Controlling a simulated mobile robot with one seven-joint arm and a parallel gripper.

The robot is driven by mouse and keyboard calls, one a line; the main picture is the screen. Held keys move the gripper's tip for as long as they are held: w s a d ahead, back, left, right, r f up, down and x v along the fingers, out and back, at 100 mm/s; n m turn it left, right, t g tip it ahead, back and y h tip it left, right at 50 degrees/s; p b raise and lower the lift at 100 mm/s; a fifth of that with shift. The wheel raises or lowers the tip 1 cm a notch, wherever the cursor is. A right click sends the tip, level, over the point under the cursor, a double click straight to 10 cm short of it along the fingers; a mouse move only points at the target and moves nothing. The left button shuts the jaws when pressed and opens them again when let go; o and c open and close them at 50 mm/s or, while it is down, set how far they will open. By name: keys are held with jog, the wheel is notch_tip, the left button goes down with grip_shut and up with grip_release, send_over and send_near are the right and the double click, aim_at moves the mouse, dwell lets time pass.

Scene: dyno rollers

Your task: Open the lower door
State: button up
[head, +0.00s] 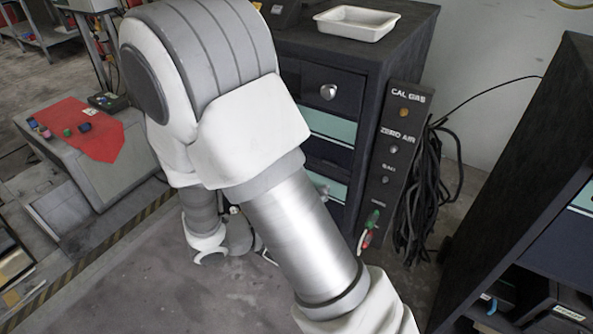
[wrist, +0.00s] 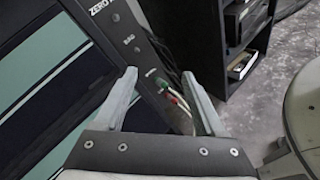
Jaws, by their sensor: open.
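The dark cabinet (head: 400,55) stands behind my arm in the head view. Its upper drawer has a round metal knob (head: 328,92). The lower door (head: 338,190), dark with a teal band, is mostly hidden by my arm; part of its handle (head: 322,187) shows. In the wrist view, a dark front with teal bands (wrist: 60,85) fills the left side, tilted. My gripper (wrist: 160,82) is open and empty, its two fingers apart. The fingers do not visibly hold the handle, which I cannot make out in the wrist view.
A narrow gas panel (head: 392,150) with green and red fittings stands right of the cabinet; its fittings (wrist: 168,88) show between my fingers. Black cables (head: 430,200) hang beside it. A dark shelf unit (head: 515,170) stands at right. A grey roller housing (head: 90,165) with a red cloth is at left.

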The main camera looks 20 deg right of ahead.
jog(key=w+a+f+n+t+b, duration=0.2)
jog(key=w+a+f+n+t, duration=0.1)
jog(key=f+n+t, duration=0.3)
jog(key=w+a+f+n+t+b, duration=0.2)
jog(key=a+f+n+t, duration=0.15)
jog(key=f, duration=0.35)
jog(key=b+x, duration=0.2)
jog(key=x, duration=1.6)
jog(key=shift+f+b, duration=0.35)
jog(key=shift+f, duration=0.2)
jog(key=shift+a, duration=0.1)
grip_shut()
